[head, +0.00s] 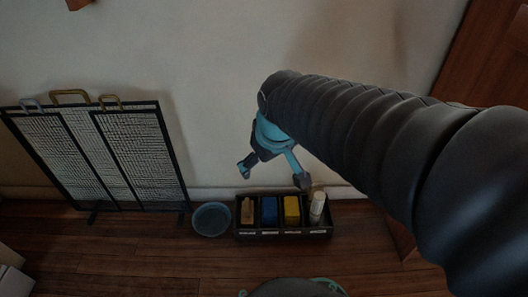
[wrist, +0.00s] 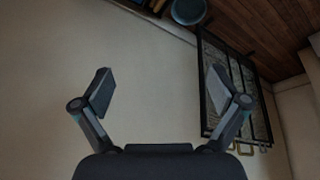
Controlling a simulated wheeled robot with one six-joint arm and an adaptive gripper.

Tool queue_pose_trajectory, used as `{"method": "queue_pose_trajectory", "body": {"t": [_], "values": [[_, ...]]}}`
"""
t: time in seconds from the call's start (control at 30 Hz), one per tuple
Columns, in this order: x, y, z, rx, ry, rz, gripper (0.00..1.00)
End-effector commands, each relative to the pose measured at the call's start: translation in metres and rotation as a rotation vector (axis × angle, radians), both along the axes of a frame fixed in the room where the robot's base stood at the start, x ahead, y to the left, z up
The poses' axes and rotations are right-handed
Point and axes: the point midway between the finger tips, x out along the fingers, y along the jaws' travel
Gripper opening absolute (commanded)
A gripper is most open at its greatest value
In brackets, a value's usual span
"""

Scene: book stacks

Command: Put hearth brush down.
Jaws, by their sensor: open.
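My gripper (head: 273,175) is open in the head view, above a dark divided box (head: 283,235) on the floor by the wall. In the wrist view my gripper (wrist: 161,88) has its fingers wide apart, with nothing between them but bare wall behind. The box holds a tan-brown item (head: 248,212), a blue item (head: 269,210), a yellow item (head: 292,210) and a whitish upright item (head: 317,207), each in its own compartment. I cannot tell for sure which one is the hearth brush. One fingertip partly covers the area above the right compartments.
A blue-grey bowl (head: 212,219) stands on the floor just left of the box. A black mesh screen (head: 100,155) with handles leans by the wall further left. Wooden furniture (head: 495,50) stands at the right. The floor in front is mostly clear.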

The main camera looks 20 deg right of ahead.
Motion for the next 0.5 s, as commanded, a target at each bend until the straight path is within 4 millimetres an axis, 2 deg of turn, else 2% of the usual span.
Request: {"method": "queue_pose_trajectory", "body": {"t": [0.03, 0.2, 0.33, 0.5], "values": [[-0.016, 0.000, 0.007, 0.015, -0.024, -0.036, 0.97], [-0.057, 0.000, 0.017, 0.068, -0.071, -0.151, 0.97], [-0.077, 0.000, 0.019, 0.097, -0.095, -0.211, 0.97], [-0.088, 0.000, 0.019, 0.115, -0.106, -0.245, 0.97]]}}
